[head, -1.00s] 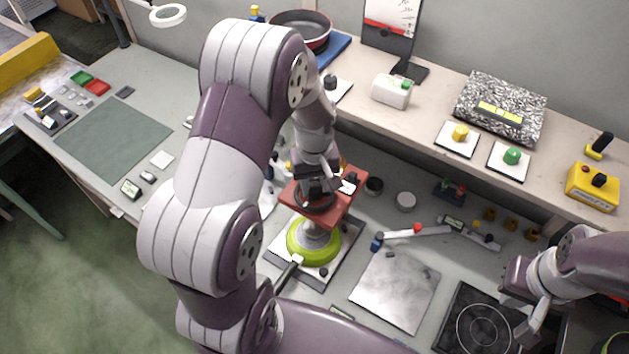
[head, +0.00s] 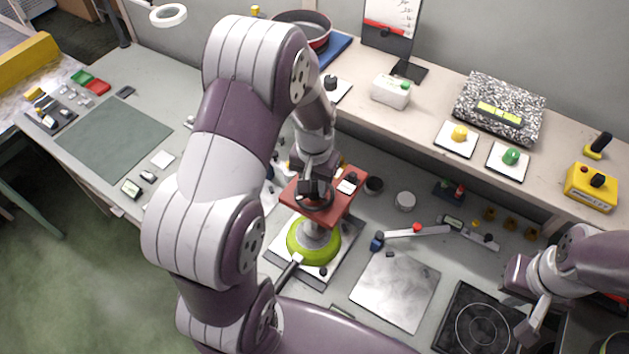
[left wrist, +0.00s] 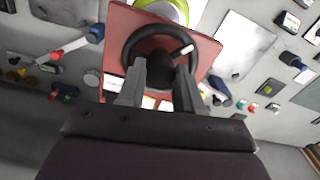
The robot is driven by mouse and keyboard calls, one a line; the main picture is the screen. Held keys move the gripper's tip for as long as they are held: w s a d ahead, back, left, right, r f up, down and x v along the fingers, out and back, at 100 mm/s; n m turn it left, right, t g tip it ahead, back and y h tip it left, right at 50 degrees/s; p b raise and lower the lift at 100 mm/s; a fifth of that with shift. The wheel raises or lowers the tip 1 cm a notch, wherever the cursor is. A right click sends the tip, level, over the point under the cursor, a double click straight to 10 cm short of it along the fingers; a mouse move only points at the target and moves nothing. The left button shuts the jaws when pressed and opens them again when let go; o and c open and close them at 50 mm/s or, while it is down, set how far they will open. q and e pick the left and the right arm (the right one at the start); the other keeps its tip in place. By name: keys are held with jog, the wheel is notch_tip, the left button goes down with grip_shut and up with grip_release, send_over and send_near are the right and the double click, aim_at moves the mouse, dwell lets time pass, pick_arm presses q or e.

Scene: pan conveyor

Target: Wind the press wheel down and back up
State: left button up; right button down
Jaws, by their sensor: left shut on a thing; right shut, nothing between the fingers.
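The press stands on a pale base plate, with a lime green ring (head: 306,246) low down and a red top plate (head: 346,200). A black press wheel (head: 316,210) lies on the red plate. In the left wrist view the wheel (left wrist: 158,31) shows a dark hub and a white mark on the right of its rim. My left gripper (head: 314,188) comes down over the wheel. Its fingers (left wrist: 158,88) are shut on the hub, one on each side. My right gripper (head: 529,332) is shut and empty, above the hob at lower right.
A metal sheet (head: 394,290) and a black hob (head: 478,325) lie right of the press. A jointed bar with a blue end (head: 377,242) lies near it. A shelf behind holds a white box (head: 391,91) and a speckled block (head: 515,92). My left arm hides part of the bench.

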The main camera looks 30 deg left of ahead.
pick_arm(q)
jog(key=m, duration=0.7)
jog(key=shift+w+r, duration=0.1)
jog(key=shift+w, duration=0.05)
jog(key=m, duration=0.6)
jog(key=shift+m+p, duration=0.3)
jog(key=shift+m, duration=0.1)
jog(key=m, duration=1.2)
jog(key=shift+m, duration=0.4)
jog(key=o, duration=1)
jog(key=shift+o, duration=0.2)
